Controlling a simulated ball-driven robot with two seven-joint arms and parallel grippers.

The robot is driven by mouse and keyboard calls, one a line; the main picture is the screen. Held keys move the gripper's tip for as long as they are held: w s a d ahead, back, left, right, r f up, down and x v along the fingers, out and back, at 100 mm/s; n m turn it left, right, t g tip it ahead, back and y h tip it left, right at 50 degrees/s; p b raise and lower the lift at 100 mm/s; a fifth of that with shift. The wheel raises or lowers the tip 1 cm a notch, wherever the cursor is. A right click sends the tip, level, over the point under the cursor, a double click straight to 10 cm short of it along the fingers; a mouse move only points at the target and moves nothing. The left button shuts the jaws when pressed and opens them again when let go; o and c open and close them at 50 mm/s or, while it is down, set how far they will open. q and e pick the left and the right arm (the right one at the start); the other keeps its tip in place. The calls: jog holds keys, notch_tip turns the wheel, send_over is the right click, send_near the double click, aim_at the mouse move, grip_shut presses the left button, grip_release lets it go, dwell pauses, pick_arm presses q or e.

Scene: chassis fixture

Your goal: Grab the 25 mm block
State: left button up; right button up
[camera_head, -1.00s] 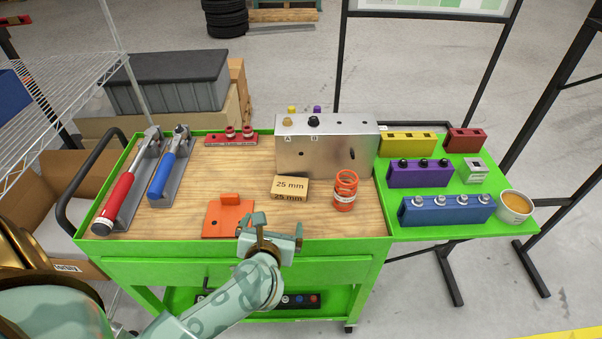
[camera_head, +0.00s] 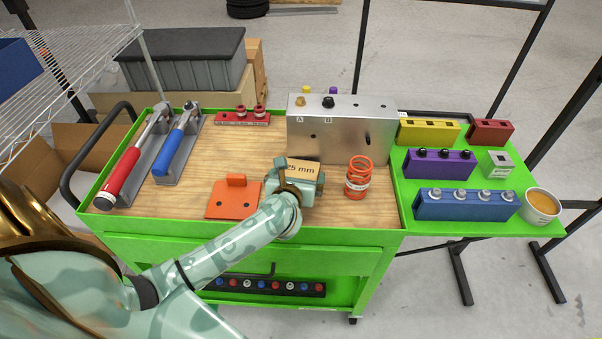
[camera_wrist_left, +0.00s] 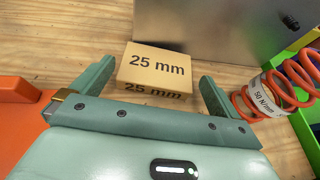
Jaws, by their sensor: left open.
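The 25 mm block (camera_head: 301,169) is a tan box with its size printed on it. It lies on the wooden top of the green cart, in front of the metal box, partly hidden by my gripper in the head view. My left gripper (camera_head: 296,184) is open and empty at its near side. In the left wrist view the block (camera_wrist_left: 155,68) sits ahead, roughly between the two spread fingers (camera_wrist_left: 158,88) and just beyond them. I cannot tell whether anything touches it. My right gripper is not in view.
The metal box (camera_head: 342,128) stands close behind the block. An orange spring (camera_head: 358,178) stands to its right. An orange plate with an upright tab (camera_head: 233,200) lies to its left. Red and blue handled tools (camera_head: 172,150) rest farther left. Coloured holders (camera_head: 465,205) fill the right shelf.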

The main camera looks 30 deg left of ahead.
aim_at(300, 169)
pick_arm(q)
jog(key=b+x, duration=0.1)
jog(key=x, duration=0.3)
jog(key=shift+w+a+f, duration=0.2)
jog(key=shift+f, duration=0.05)
jog(key=shift+s+r, duration=0.1)
jog(key=c, duration=0.8)
